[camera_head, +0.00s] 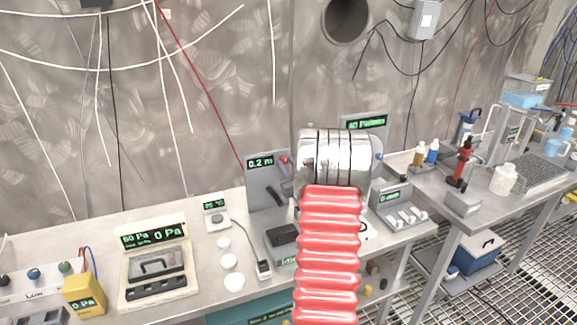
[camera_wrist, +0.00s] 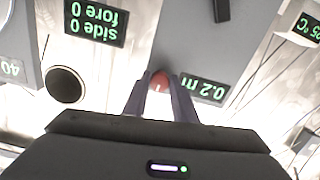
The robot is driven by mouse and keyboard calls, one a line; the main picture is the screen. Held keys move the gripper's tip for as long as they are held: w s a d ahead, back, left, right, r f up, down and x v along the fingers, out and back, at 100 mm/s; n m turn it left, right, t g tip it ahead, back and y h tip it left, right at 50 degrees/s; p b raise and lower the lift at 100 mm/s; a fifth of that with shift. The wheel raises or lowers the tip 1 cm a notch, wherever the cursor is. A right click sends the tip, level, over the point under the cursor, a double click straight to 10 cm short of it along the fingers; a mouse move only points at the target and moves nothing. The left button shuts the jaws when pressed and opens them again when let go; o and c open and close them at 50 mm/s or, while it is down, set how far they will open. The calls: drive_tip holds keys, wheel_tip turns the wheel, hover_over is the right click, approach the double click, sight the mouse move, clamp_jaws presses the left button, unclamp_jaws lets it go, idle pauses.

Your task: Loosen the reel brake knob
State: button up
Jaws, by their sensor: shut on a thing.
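The reel brake knob (camera_wrist: 160,79) is a small red knob on a grey panel, beside the green "0.2 m" display (camera_wrist: 203,88) in the wrist view. My gripper (camera_wrist: 161,88) has its two dark fingers closed on either side of the knob, which shows between the tips. In the head view, the grey panel with the "0.2 m" display (camera_head: 262,162) stands at the back of the bench. A bit of red shows at its right edge. My silver wrist and red ribbed arm hide most of the gripper there.
A round black-faced part (camera_wrist: 65,84) and a "side 0 fore 0" display (camera_wrist: 96,22) sit near the knob in the wrist view. The steel bench holds a cream gauge box (camera_head: 157,262), white discs (camera_head: 229,261) and a keyed device (camera_head: 400,207). Loose cables hang on the wall.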

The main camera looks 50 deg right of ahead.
drive_tip(key=shift+d+n, duration=0.15)
drive_tip(key=shift+n, duration=0.25)
drive_tip(key=shift+s, duration=0.1)
drive_tip(key=o, duration=1)
drive_tip(key=shift+o, duration=0.2)
drive_tip(key=v, duration=1.3)
drive_tip(key=shift+s+a, duration=0.25)
drive_tip(key=shift+f, duration=0.1)
